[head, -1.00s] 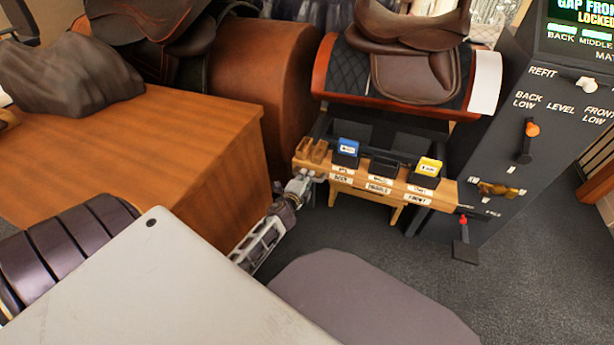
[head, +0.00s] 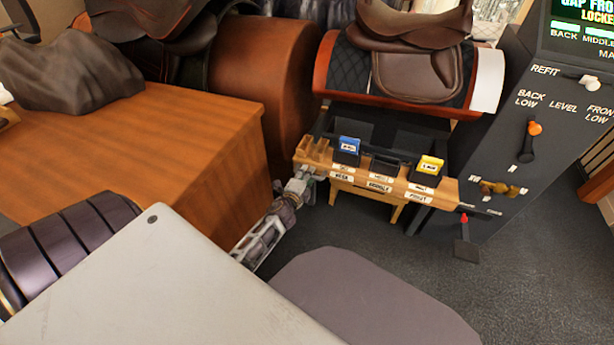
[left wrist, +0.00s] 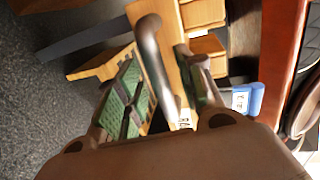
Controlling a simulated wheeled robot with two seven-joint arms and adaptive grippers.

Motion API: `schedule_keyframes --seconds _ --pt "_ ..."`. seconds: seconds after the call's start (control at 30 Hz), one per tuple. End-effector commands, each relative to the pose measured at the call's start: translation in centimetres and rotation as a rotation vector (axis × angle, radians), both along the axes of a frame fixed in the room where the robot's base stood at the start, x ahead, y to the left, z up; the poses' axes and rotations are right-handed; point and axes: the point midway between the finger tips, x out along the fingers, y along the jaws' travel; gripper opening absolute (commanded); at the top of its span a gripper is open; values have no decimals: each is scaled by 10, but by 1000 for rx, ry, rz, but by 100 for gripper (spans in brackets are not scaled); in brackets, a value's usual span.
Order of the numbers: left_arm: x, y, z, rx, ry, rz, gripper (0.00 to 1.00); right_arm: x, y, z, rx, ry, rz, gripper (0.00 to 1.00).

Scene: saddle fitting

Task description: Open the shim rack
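The shim rack (head: 446,191) is a wooden unit under the saddle stand, with a labelled front rail. A blue shim (head: 349,144) stands in its left black holder and a yellow shim (head: 429,166) in its right one; the holder between looks empty. My left gripper (head: 302,181) is at the rack's left end. In the left wrist view, a curved metal handle (left wrist: 148,45) on the wooden front lies between the green-padded fingers of that gripper (left wrist: 165,90). The fingers stand apart, with a visible gap beside the handle. My right gripper is out of view.
A wooden cabinet (head: 190,180) stands left of my left arm. A dark control panel (head: 500,150) with levers stands right of the rack. A saddle (head: 415,70) sits on the stand above. Grey carpet (head: 480,285) is open in front.

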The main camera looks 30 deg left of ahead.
Motion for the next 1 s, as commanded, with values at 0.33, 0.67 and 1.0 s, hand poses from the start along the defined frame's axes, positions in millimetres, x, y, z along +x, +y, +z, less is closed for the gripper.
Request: schedule_keyframes --seconds 0.33,0.67,1.0 --pt "-28 -7 4 -2 3 0 37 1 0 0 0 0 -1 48" --pt "-57 -14 11 -1 2 0 37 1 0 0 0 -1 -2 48" --pt "-86 -20 17 0 3 2 37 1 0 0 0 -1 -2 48"
